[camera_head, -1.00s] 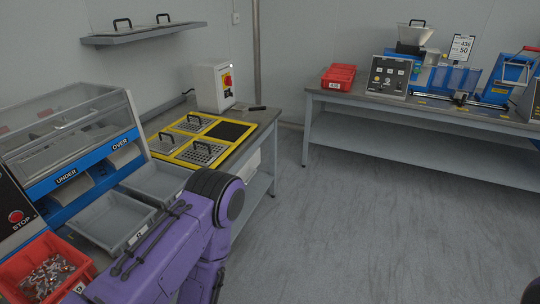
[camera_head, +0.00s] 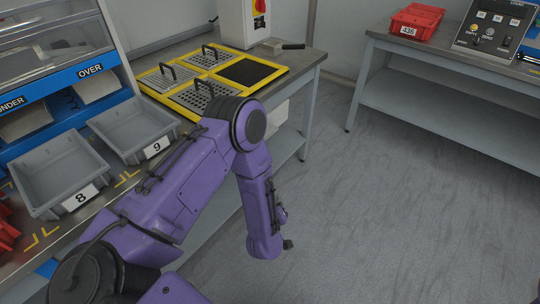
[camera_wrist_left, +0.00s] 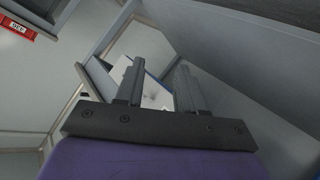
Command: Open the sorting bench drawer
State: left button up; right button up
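The sorting bench (camera_head: 312,62) has a grey worktop. A pale box-like front (camera_head: 279,117) shows under its right end, partly hidden by my arm; I cannot tell if it is the drawer. My purple left arm reaches across the bench edge and bends down over the floor; its gripper cannot be made out in the head view. In the left wrist view my left gripper (camera_wrist_left: 159,66) is open, its two dark fingers apart. A pale panel with a blue edge (camera_wrist_left: 152,90) shows beyond and between the fingers; no contact is visible. My right gripper is out of view.
Grey bins 8 (camera_head: 62,176) and 9 (camera_head: 132,131) stand at the left. A yellow-framed panel with handled grids (camera_head: 212,80) lies on the worktop. A second bench (camera_head: 448,103) with a red bin (camera_head: 415,22) stands at the back right. The floor between is clear.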

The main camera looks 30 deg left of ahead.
pick_arm(q)
jog(key=w+a+f+n+t+y+b, duration=0.15)
jog(key=w+n+y+b, duration=0.35)
jog(key=w+n+b, duration=0.5)
jog(key=w+a+r+n+g+y+b, duration=0.1)
jog(key=w+a+r+n+y+b, duration=0.1)
jog(key=w+a+b, duration=0.1)
jog(key=w+a+r+n+g+y+b, duration=0.1)
jog(key=w+a+r+n+y+b, duration=0.1)
jog(key=a, duration=0.4)
jog(key=w+a+r+n+g+y+b, duration=0.2)
jog(key=w+a+r+n+y+b, duration=0.1)
jog(key=w+a+n+b, duration=0.1)
jog(key=shift+w+a+r, duration=0.15)
jog(key=shift+w+r, duration=0.05)
jog(key=shift+w, duration=0.5)
jog(key=shift+w+a+r, duration=0.15)
jog(key=shift+a+r, duration=0.05)
jog(key=shift+a, duration=0.05)
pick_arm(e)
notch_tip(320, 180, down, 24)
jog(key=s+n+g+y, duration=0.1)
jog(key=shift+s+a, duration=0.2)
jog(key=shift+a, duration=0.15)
pick_arm(q)
grip_shut()
